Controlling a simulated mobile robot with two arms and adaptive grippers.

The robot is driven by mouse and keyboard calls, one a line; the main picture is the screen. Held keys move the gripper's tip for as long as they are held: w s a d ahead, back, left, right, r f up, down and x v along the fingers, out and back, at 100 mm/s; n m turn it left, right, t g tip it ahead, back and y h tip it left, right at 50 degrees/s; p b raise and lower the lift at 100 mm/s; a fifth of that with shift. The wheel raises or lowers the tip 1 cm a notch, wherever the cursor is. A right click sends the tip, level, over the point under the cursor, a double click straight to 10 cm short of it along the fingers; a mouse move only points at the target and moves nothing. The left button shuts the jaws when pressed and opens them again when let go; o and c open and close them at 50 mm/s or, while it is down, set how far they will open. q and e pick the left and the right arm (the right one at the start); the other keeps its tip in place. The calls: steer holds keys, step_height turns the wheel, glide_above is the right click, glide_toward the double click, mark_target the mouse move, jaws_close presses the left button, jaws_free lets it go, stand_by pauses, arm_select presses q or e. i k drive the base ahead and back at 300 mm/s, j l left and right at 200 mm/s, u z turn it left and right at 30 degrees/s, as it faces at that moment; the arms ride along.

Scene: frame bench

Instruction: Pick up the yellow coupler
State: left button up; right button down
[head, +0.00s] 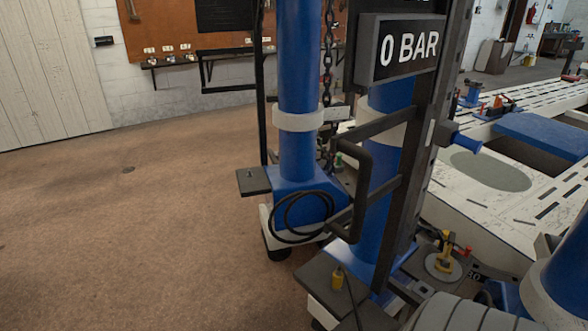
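A small yellow coupler (338,277) stands upright on a dark flat plate (318,273) at the foot of the nearer blue column (385,200). A thin dark hose runs down beside it and off the bottom of the view. No gripper touches it. Neither my left nor my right gripper shows in the head view.
A black frame with a handle (362,190) rises just behind the coupler, with a "0 BAR" display (405,48) above. A yellow fitting on a round disc (443,265) is to the right. A white slotted bench (480,205) extends right. The brown floor at left is clear.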

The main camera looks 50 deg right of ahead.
mark_target(337, 276)
steer(key=i+z, duration=0.45)
steer(key=i+j+z, duration=0.2)
steer(key=z, duration=0.3)
steer(key=i+j+z, duration=0.3)
steer(key=z, duration=0.15)
steer(key=i+j+z, duration=0.1)
steer(key=z, duration=0.4)
steer(key=i+j+z, duration=0.2)
steer(key=z, duration=0.25)
steer(key=i+j+z, duration=0.1)
steer(key=j+z, duration=0.15)
steer(key=z, duration=0.25)
steer(key=j+z, duration=0.25)
steer(key=z, duration=0.2)
steer(key=i, duration=0.05)
